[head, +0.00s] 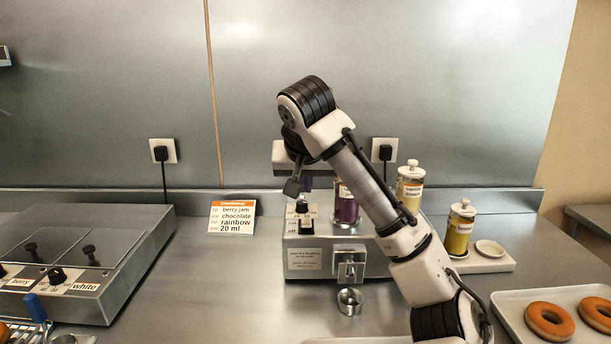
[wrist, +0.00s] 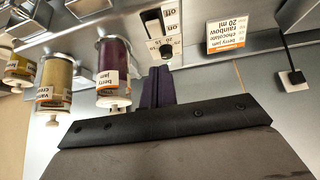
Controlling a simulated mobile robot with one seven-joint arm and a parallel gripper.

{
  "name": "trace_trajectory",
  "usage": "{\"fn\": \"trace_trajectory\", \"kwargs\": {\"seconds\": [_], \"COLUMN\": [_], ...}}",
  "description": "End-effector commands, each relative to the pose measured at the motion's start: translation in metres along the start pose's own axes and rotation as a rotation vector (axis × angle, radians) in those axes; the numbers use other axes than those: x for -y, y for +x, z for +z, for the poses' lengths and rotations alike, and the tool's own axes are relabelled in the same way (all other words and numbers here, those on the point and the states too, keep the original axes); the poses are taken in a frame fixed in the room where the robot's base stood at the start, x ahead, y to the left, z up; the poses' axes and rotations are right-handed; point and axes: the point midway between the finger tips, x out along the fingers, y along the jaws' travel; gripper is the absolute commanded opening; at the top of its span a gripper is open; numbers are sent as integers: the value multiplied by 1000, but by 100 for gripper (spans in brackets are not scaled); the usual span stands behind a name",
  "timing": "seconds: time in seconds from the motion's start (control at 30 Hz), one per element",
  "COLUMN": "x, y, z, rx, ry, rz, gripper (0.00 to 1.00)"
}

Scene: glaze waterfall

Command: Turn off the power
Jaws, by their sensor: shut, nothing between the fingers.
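The dispenser machine (head: 335,262) stands on the counter at the centre, with a label plate and a spout on its front. Its black power switch (wrist: 152,25) shows upside down in the wrist view, beside a panel with "off" print (wrist: 171,14). A dark dial (head: 304,210) on the machine's top also shows in the wrist view (wrist: 165,50). My gripper (head: 293,187) is shut and empty just above the dial and panel. Its dark fingers (wrist: 157,86) are close together in the wrist view, apart from the switch. The switch's position is too small to tell.
Jam and cream jars (head: 410,187) stand right of the dial. A cup (head: 350,301) sits under the spout. An order card (head: 231,216) stands to the left. Wall plugs (head: 161,152) are behind. A doughnut tray (head: 515,308) is at right.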

Motion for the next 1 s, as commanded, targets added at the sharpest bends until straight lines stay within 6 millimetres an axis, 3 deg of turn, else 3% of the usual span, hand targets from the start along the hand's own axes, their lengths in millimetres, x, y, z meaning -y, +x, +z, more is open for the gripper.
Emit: {"fn": "trace_trajectory", "kwargs": {"seconds": [0.27, 0.4, 0.6, 1.0], "x": [-1, 0, 0, 0], "y": [55, 68, 79, 81], "z": [0, 17, 27, 28], "rx": [2, 0, 0, -3], "ry": [1, -1, -1, -1], "rz": [2, 1, 0, 0], "gripper": [0, 0, 0, 0]}}
